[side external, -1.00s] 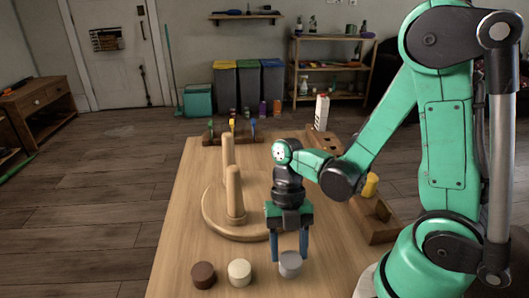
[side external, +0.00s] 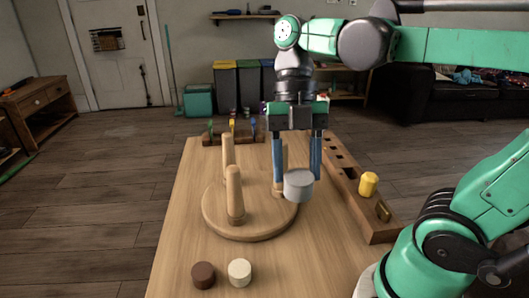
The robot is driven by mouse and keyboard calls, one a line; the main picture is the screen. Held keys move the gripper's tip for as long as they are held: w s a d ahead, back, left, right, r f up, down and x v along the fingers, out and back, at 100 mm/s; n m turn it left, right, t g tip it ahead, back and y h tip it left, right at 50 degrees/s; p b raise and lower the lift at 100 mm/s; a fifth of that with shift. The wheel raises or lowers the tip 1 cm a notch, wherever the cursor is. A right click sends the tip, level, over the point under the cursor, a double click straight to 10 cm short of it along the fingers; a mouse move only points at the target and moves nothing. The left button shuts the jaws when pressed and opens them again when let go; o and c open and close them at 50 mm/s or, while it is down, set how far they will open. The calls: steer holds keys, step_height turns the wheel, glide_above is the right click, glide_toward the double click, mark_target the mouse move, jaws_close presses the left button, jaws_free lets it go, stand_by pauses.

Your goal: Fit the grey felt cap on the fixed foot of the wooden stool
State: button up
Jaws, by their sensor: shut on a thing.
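The grey felt cap (side external: 299,187) is held between the blue fingertips of my gripper (side external: 297,178), up in the air and apart from the stool feet. The wooden stool (side external: 250,229) lies upside down on the table, its round seat flat and its legs pointing up. Two legs show clearly, a near one (side external: 235,195) and a farther one (side external: 228,158), both left of my gripper. Part of another leg shows behind my left finger, mostly hidden. I cannot tell which foot is the fixed one.
A brown cap (side external: 203,275) and a cream cap (side external: 239,272) stand at the table's near edge. A wooden rack (side external: 374,223) with a yellow-topped piece (side external: 368,184) runs along the right. A tool holder (side external: 218,139) stands at the far left edge. The table's left side is clear.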

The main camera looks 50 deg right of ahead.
steer(key=w+d+r+m+t+y, duration=0.1)
steer(key=w+d+r+m+t, duration=0.1)
steer(key=w+d+m, duration=0.4)
steer(key=m+t, duration=0.1)
steer(key=m, duration=0.1)
steer(key=shift+d+r+m, duration=0.35)
steer(key=shift+m, duration=0.05)
steer(key=w+d+m+t, duration=0.1)
steer(key=d+m, duration=0.1)
steer(key=w+d+r+m+t, duration=0.1)
steer(key=d+m, duration=0.2)
steer(key=w+d+m+t+h, duration=0.1)
steer(key=d+m, duration=0.2)
steer(key=shift+w+r, duration=0.2)
steer(key=shift+w, duration=0.1)
steer(key=shift+d, duration=0.1)
steer(key=shift+f, duration=3.2)
steer(key=shift+f, duration=1.4)
steer(key=shift+c, duration=0.3)
steer(key=o, duration=1.2)
